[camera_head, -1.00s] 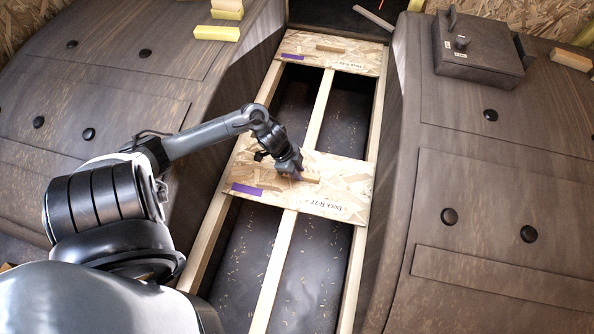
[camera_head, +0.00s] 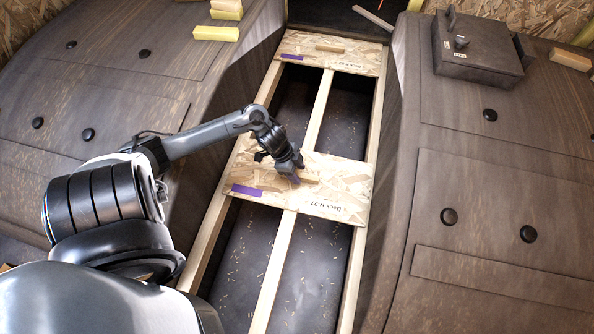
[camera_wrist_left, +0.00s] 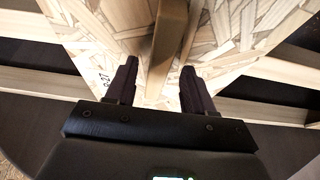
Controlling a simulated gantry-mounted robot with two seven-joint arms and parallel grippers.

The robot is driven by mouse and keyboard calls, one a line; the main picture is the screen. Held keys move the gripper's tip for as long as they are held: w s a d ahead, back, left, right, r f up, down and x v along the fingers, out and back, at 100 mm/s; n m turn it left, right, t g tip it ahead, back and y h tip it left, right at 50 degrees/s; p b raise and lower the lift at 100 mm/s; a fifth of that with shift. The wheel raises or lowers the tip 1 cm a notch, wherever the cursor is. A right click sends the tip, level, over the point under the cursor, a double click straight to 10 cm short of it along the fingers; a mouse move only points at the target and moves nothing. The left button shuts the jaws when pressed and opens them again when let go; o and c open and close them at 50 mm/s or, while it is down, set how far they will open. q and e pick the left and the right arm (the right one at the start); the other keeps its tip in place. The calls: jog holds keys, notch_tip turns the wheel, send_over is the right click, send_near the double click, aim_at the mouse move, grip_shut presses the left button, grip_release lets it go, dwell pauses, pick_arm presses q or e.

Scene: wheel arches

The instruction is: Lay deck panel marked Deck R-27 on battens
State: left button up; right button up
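The deck panel marked Deck R-27 (camera_head: 338,190) is an oriented-strand board with a purple patch at its left end. It lies flat across the pale battens (camera_head: 270,275), over the middle of the channel. A wooden grip bar (camera_head: 308,180) stands on its top; the bar also shows in the left wrist view (camera_wrist_left: 168,40). My left gripper (camera_head: 295,177) is down at the bar. In the left wrist view its two fingers (camera_wrist_left: 157,88) are apart on either side of the bar, with gaps showing. My right gripper is in neither view.
Another deck panel (camera_head: 350,58) lies across the battens at the far end. Dark wheel arches rise on both sides. A dark box (camera_head: 475,55) sits on the right arch, and yellow-sided blocks (camera_head: 217,33) sit on the left one. The bays before and behind the panel are open.

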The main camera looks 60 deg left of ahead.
pick_arm(q)
jog(key=shift+s+f, duration=0.1)
jog(key=shift+f, duration=0.05)
jog(key=p+v, duration=0.6)
jog(key=v, duration=0.5)
jog(key=shift+d, duration=0.1)
